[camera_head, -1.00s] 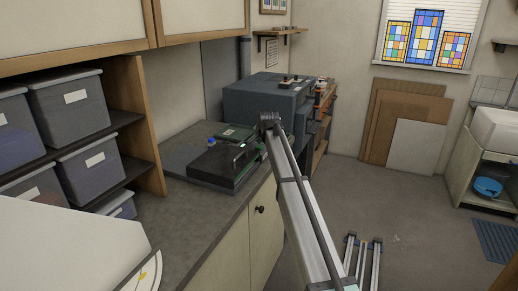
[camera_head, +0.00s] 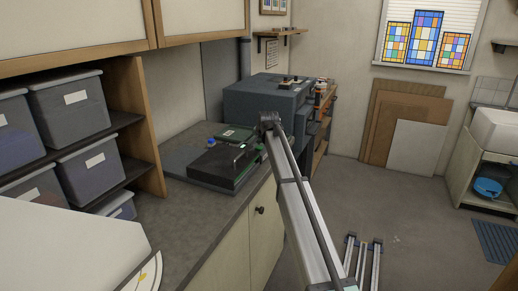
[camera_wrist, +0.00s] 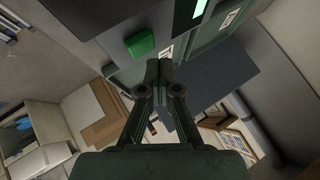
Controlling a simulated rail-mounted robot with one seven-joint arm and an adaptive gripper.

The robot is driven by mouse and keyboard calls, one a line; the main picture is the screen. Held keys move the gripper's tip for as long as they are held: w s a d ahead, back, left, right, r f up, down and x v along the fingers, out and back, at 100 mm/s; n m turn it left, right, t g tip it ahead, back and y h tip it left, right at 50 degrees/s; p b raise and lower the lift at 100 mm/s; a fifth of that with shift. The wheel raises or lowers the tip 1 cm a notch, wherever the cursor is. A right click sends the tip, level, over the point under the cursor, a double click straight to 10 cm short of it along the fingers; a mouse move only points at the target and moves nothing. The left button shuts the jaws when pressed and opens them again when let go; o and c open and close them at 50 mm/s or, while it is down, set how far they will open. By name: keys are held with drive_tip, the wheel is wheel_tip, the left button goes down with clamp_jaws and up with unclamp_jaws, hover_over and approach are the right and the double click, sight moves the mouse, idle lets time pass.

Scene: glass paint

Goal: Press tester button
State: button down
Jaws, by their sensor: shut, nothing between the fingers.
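In the wrist view, a green button (camera_wrist: 140,43) sticks out from a dark grey housing, which I take to be the tester (camera_wrist: 95,25). My gripper (camera_wrist: 158,66) is shut and empty, with its fingertips just to the right of and below the button in the picture. I cannot tell whether they touch the housing. In the head view, a low black device with green parts (camera_head: 215,165) lies on the counter, and my arm reaches over to its right side. My fingers and the green button cannot be made out clearly there.
A lit green display (camera_wrist: 200,8) shows at the top of the wrist view. In the head view, a large grey box-shaped machine (camera_head: 262,105) stands behind the device on the counter (camera_head: 190,215). Shelves with grey bins (camera_head: 68,105) are at left. The counter front is clear.

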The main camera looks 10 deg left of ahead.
drive_tip(key=shift+f, duration=0.2)
drive_tip(key=shift+f, duration=0.2)
drive_tip(key=shift+s+d+f+b, duration=0.1)
drive_tip(key=shift+s+f+b, duration=0.1)
drive_tip(key=shift+f+b, duration=0.2)
idle(0.5)
drive_tip(key=shift+f, duration=0.1)
drive_tip(key=shift+w+f, duration=0.1)
drive_tip(key=shift+f, duration=0.05)
drive_tip(key=shift+r, duration=0.2)
drive_tip(key=shift+w+r, duration=0.1)
drive_tip(key=shift+r, duration=0.05)
drive_tip(key=shift+w+r+p, duration=0.1)
drive_tip(key=shift+r+p, duration=0.3)
drive_tip(key=shift+r, duration=0.45)
